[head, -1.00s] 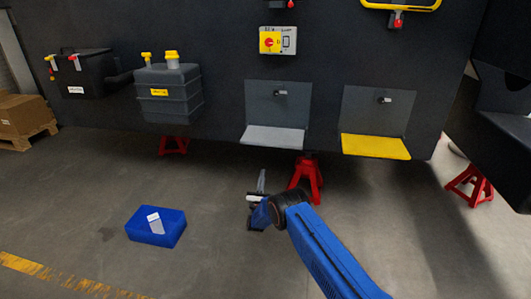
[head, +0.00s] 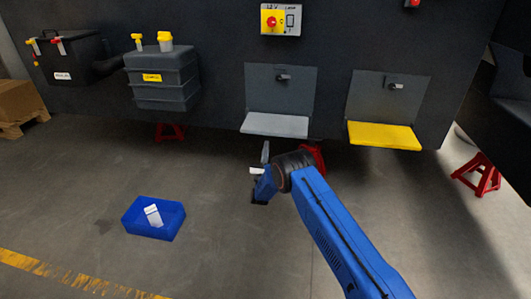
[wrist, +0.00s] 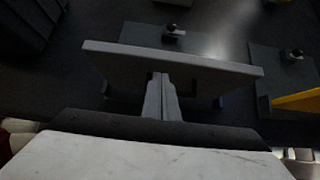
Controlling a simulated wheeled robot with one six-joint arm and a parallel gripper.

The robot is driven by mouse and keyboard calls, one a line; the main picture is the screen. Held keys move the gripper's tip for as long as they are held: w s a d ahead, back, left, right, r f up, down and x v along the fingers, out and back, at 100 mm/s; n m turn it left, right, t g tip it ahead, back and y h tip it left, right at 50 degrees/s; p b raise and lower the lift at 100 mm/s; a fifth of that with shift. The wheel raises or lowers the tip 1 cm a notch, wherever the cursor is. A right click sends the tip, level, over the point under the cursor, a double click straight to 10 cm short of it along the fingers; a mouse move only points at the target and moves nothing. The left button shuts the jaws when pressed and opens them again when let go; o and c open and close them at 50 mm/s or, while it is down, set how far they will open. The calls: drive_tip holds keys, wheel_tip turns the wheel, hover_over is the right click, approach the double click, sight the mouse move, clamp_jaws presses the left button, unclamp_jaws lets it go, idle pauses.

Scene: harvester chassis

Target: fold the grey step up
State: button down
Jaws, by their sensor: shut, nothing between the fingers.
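The grey step (head: 275,125) is a flat slab standing out level from its dark mounting plate (head: 282,88) on the chassis wall. A small dark latch knob (head: 283,77) sits on the plate above it. My gripper (head: 265,146) is shut and empty, just below the step's front edge. In the wrist view the step (wrist: 200,68) spans the middle, and my shut fingers (wrist: 161,78) point up at its underside. I cannot tell whether the fingertips touch it. The latch knob (wrist: 173,32) shows beyond the step's edge.
A similar yellow step (head: 384,136) stands out level to the right. A red jack stand (head: 316,158) is behind my arm, under the chassis. A grey tank (head: 163,80) hangs to the left. A blue bin (head: 153,218) lies on the floor, with clear floor around it.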

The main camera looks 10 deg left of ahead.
drive_tip(key=shift+r, duration=1.1)
